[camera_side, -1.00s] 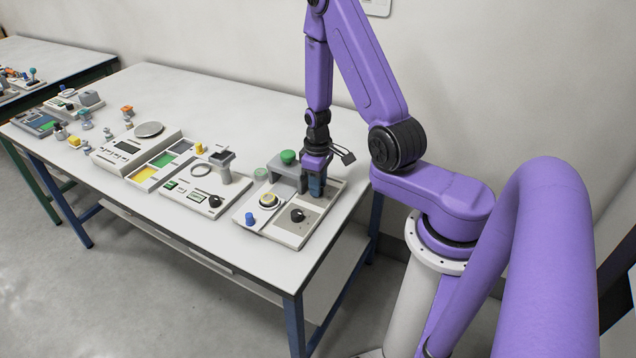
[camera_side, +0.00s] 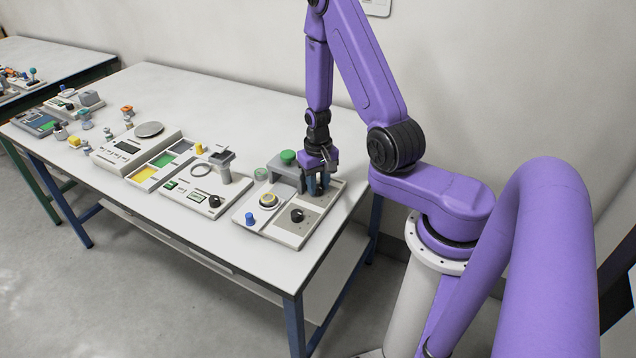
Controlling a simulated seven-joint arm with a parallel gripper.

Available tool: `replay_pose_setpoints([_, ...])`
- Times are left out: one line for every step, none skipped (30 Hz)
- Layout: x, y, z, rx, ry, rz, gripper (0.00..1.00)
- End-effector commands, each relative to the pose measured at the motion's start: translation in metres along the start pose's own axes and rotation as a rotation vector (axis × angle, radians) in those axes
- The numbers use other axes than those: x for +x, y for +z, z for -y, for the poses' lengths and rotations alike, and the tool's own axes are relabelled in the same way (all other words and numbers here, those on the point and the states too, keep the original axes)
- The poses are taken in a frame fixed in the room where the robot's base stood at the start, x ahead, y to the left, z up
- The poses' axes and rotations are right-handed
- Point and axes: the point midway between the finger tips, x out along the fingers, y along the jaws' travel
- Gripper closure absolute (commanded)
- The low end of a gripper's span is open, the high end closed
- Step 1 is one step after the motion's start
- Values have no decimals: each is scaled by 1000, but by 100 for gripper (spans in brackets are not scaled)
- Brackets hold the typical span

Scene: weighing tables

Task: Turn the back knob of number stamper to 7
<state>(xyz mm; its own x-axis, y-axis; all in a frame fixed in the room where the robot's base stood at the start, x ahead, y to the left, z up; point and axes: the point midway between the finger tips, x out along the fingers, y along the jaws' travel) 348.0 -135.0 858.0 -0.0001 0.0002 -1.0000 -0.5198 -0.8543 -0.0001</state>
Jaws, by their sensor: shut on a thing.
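The number stamper (camera_side: 287,236) is a pale flat device at the right end of the table, with a grey press block topped by a green button (camera_side: 288,157). Its front knob (camera_side: 298,215) is black and in plain view on a grey panel. My gripper (camera_side: 319,192) points straight down at the back right of the stamper, beside the grey block. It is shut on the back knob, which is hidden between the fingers. The knob's pointer and number marks cannot be read.
A blue knob (camera_side: 250,219) and a round yellowish dial (camera_side: 268,200) are on the stamper's left part. A second device with a black knob (camera_side: 214,201) and a scale (camera_side: 149,129) stand further left. The table's front right corner is bare.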

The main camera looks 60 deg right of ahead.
Motion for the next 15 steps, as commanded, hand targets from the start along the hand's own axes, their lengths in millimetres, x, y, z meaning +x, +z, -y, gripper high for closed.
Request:
replay_pose_setpoints([0,0,0,31,0,1,99])
replay_pose_setpoints([0,0,0,50,0,1,99])
replay_pose_setpoints([0,0,0,71,0,1,99])
replay_pose_setpoints([0,0,0,88,0,1,99])
replay_pose_setpoints([0,0,0,102,0,1,99])
replay_pose_setpoints([0,0,0,120,0,1,99])
replay_pose_setpoints([0,0,0,132,0,1,99])
replay_pose_setpoints([0,0,0,143,0,1,99])
replay_pose_setpoints([0,0,0,156,0,1,99])
replay_pose_setpoints([0,0,0,164,0,1,99])
replay_pose_setpoints([0,0,0,172,0,1,99])
replay_pose_setpoints([0,0,0,181,0,1,99])
replay_pose_setpoints([0,0,0,185,0,1,99])
replay_pose_setpoints([0,0,0,190,0,1,99])
replay_pose_setpoints([0,0,0,194,0,1,99])
